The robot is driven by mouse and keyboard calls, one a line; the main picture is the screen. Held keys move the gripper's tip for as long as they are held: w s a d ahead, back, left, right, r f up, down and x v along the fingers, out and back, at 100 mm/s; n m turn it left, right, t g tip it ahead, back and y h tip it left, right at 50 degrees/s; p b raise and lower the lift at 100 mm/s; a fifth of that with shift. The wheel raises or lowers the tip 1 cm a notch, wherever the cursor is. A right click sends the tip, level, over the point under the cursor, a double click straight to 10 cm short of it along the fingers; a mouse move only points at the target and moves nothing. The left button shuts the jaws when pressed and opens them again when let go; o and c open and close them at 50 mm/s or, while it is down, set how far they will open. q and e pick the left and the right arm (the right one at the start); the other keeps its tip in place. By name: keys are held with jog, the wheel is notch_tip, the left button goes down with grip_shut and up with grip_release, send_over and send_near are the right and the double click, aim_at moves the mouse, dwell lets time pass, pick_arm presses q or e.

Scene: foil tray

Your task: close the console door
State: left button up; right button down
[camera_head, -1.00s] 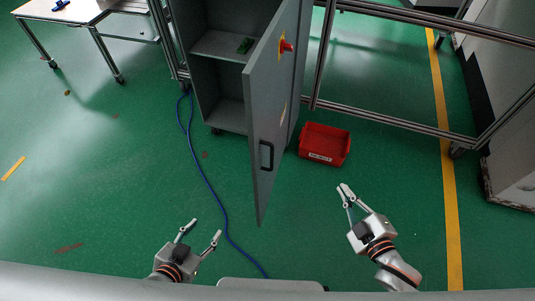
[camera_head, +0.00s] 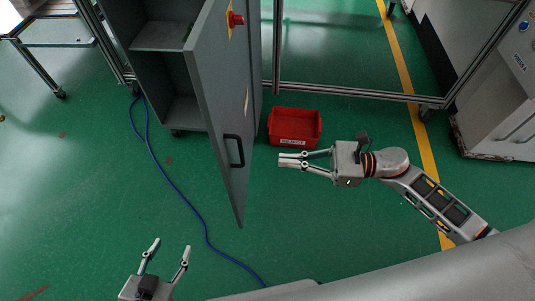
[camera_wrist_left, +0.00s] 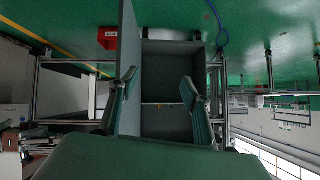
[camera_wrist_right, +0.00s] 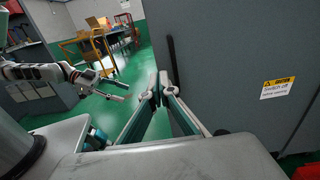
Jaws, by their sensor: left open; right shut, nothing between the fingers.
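The grey console door (camera_head: 208,95) stands open, swung out toward me from the grey console (camera_head: 165,75), whose shelves show. A black handle (camera_head: 233,151) and a red knob (camera_head: 236,19) are on the door's right face. My right gripper (camera_head: 279,161) is shut and empty, pointing left, to the right of the door with a gap to the handle. In the right wrist view the door (camera_wrist_right: 230,50) fills the right side. My left gripper (camera_head: 172,243) is open and empty, low and left of the door. The left wrist view shows the open console (camera_wrist_left: 168,70) ahead of it.
A red bin (camera_head: 294,127) sits on the floor right of the door, behind my right gripper. A blue cable (camera_head: 180,190) runs along the floor on the left. A metal frame (camera_head: 350,92) stands behind.

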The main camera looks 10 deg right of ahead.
aim_at(224, 156)
jog(key=p+x, duration=0.1)
jog(key=x, duration=1.2)
jog(key=shift+w+d, duration=0.1)
